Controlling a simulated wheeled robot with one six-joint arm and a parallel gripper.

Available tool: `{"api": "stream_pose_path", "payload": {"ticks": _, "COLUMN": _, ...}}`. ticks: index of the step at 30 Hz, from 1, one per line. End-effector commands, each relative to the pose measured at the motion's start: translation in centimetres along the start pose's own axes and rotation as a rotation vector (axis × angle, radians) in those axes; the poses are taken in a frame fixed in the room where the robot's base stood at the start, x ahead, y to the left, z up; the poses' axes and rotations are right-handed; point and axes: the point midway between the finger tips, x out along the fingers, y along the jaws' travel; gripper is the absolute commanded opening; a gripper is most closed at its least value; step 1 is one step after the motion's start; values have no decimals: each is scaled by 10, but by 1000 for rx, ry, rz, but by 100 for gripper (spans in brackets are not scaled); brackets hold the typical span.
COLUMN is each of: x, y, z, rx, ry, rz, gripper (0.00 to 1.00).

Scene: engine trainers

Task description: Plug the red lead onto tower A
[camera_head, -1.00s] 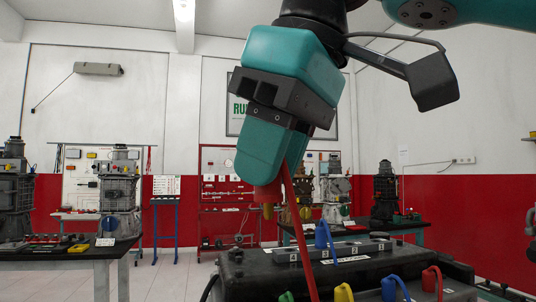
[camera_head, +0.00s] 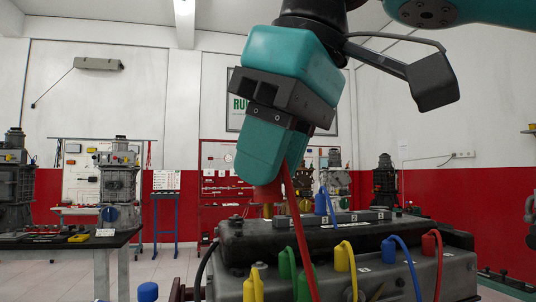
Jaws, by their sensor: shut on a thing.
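My gripper (camera_head: 262,178) points down and is shut on a red plug (camera_head: 265,193). A red lead (camera_head: 298,240) hangs from this area, passing in front of the engine. A brass-coloured tip shows below the plug, just over the dark top of the engine (camera_head: 300,240) in the picture. I cannot tell whether it touches anything. A black block with small white number labels (camera_head: 360,216) lies along the engine's top. I cannot make out a letter A, so I cannot tell which part is tower A.
Other leads stand along the engine: blue (camera_head: 325,200), green (camera_head: 287,264), yellow (camera_head: 344,256), blue (camera_head: 390,249), red (camera_head: 430,243) and another yellow (camera_head: 253,286). A blue cap (camera_head: 148,291) shows at lower left. A table (camera_head: 85,245) with engine units stands at left.

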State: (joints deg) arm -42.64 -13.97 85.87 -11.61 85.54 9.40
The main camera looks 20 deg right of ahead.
Motion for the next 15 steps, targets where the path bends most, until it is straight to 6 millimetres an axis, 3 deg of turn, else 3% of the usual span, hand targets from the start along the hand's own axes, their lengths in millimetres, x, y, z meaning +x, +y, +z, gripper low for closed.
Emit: {"api": "stream_pose_path", "payload": {"ticks": 15, "x": 34, "y": 0, "z": 14, "rx": 0, "ry": 0, "rz": 0, "gripper": 0}}
